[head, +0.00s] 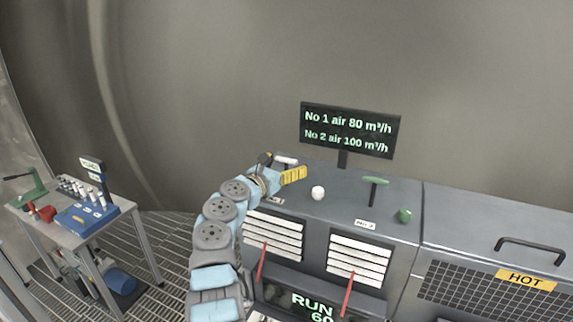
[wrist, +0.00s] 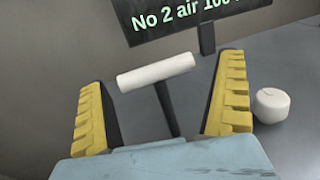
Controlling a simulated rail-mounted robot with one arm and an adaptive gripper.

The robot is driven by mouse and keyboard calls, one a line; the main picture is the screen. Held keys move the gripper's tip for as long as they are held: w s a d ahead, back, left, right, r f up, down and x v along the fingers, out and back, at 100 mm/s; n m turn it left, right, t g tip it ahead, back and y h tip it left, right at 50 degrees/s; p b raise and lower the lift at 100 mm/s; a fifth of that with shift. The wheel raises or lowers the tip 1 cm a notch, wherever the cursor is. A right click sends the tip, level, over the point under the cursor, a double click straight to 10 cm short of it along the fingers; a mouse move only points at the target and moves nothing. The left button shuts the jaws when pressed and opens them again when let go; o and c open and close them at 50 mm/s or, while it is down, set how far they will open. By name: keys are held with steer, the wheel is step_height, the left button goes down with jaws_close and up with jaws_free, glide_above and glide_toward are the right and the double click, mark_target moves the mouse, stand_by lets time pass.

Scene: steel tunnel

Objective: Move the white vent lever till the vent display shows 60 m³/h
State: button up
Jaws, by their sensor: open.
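The white vent lever (wrist: 156,71) is a white T-bar on a dark stem. In the wrist view it stands between the two yellow fingers of my open gripper (wrist: 163,105), with gaps on both sides. In the head view the white bar (head: 286,160) shows just behind my gripper (head: 280,174), which hides its stem. The vent display (head: 347,132) reads "No 1 air 80 m³/h" and "No 2 air 100 m³/h". Its lower part also shows in the wrist view (wrist: 190,20).
A white knob (head: 318,193) stands right of my gripper. Further right are a green T-lever (head: 375,182) and a green knob (head: 404,215). Red levers (head: 348,295) stick out at the front. A box marked HOT (head: 525,280) is at right, a side table (head: 70,232) at left.

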steer(key=c, duration=1.1)
steer(key=shift+f+b, duration=0.15)
steer(key=shift+b, duration=0.35)
steer(key=shift+s+a+f+b, duration=0.1)
steer(key=shift+s+b, duration=0.05)
steer(key=shift+b, duration=0.9)
steer(key=shift+t+b, duration=0.3)
steer(key=shift+b, duration=0.15)
steer(key=h+b, duration=0.1)
steer(key=b, duration=0.2)
steer(key=shift+s+a+t+b, duration=0.1)
steer(key=shift+s+t+b, duration=0.2)
steer(key=shift+b, duration=0.05)
steer(key=shift+s+a+r+b, duration=0.15)
steer(key=shift+r+b, duration=0.1)
steer(key=shift+b, duration=0.5)
